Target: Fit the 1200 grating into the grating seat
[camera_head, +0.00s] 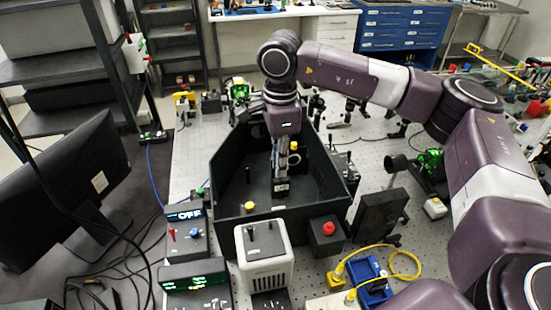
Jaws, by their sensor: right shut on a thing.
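My right gripper (281,168) reaches down from above into an open black box-shaped housing (228,172). It is shut on a small dark block (281,187) low inside the housing, which I take to be the 1200 grating; its label is too small to read. The grating seat is not clearly visible; the gripper and block cover that part of the floor. I cannot tell whether the block touches the floor. A yellow knob (294,146) stands just right of the fingers. Another yellow knob (249,206) is at the housing's front. My left gripper is not in view.
A white ventilated box (264,256) and a black box with a red button (327,236) stand before the housing. A display reading OFF (185,215) is front left. A dark upright panel (378,217) is at right. A monitor (72,190) stands far left.

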